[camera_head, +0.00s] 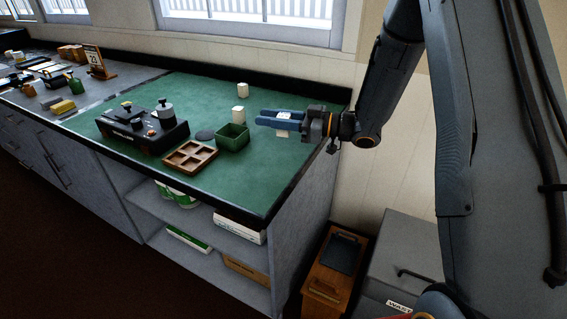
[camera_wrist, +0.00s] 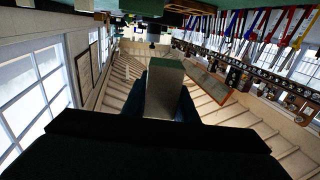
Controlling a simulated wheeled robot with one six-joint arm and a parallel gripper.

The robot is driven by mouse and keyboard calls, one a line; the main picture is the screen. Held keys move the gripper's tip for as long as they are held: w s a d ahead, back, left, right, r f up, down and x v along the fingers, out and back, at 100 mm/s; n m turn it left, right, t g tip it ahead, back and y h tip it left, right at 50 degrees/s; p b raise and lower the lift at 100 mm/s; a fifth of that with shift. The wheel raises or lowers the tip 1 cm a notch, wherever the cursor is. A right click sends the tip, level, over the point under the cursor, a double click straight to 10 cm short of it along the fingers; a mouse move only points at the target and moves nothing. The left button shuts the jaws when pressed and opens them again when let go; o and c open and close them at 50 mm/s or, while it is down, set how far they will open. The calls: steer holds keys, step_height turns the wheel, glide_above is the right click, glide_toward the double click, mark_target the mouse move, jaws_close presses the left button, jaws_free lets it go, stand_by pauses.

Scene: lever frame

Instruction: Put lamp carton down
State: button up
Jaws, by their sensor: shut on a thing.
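My gripper (camera_head: 268,120) reaches in from the right, over the right part of the green bench top (camera_head: 265,165). Its blue fingers are shut on a small white lamp carton (camera_head: 283,115), which shows above and below them. In the wrist view the carton (camera_wrist: 165,90) stands between the dark fingers, its pale face towards the camera. I cannot tell exactly how high the carton is above the mat. Two similar white cartons stand on the bench: one at the back (camera_head: 243,89) and one (camera_head: 239,116) behind the green box.
An open green box (camera_head: 233,138) stands just left of my gripper. A wooden compartment tray (camera_head: 190,157), a dark disc (camera_head: 205,135) and a black lever device (camera_head: 143,132) lie further left. The mat's front right is clear. A wall (camera_head: 300,65) runs behind.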

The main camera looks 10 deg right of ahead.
steer(key=shift+f+p, duration=1.35)
steer(key=shift+f, duration=3.45)
steer(key=shift+f, duration=0.1)
steer(key=shift+f, duration=0.15)
steer(key=o, duration=1)
steer(key=shift+o, duration=0.2)
steer(key=shift+d, duration=0.1)
